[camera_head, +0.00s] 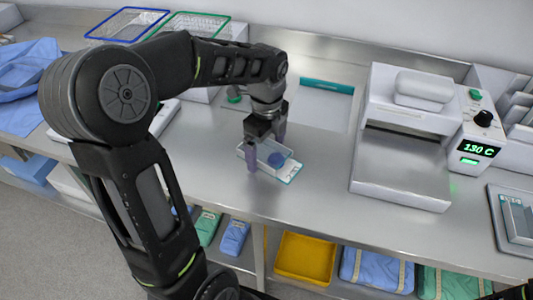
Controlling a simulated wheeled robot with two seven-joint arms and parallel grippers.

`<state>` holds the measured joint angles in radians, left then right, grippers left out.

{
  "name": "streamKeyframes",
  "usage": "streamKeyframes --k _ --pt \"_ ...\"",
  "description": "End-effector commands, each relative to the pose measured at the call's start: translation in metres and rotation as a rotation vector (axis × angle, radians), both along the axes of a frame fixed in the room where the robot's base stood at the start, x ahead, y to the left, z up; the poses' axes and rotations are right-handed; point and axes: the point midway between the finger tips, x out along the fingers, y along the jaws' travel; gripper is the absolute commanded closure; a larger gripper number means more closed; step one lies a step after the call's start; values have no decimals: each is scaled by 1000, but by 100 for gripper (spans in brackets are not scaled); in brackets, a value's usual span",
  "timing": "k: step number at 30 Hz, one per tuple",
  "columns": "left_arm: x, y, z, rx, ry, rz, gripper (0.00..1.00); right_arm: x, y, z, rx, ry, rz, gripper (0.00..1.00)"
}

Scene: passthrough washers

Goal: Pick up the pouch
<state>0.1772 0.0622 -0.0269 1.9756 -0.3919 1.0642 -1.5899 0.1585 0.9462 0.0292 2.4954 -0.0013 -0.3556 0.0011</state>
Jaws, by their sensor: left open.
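The pouch (288,172) lies flat on the steel counter near its front edge. My left gripper (266,153) is directly above and around the pouch, pointing down. Its jaws are open, with one finger at the pouch's front-left side and the other behind it. I cannot tell whether the fingers touch the pouch. The gripper hides part of the pouch's back left. My right gripper is not in view.
A heat sealer (405,165) reading 130 C stands on the right of the counter (320,205). Wire baskets (125,24) and blue cloth (25,85) are at the back left. A yellow tray (305,257) and folded packs sit on the shelf below. The counter between pouch and sealer is clear.

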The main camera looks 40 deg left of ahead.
Motion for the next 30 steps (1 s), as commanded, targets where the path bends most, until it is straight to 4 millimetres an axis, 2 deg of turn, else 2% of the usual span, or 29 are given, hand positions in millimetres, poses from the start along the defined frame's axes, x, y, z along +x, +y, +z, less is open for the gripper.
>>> streamKeyframes --k 12,30 --pt "0 0 0 0 0 0 4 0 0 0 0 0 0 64" --pt "0 0 1 0 0 0 53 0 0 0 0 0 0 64"
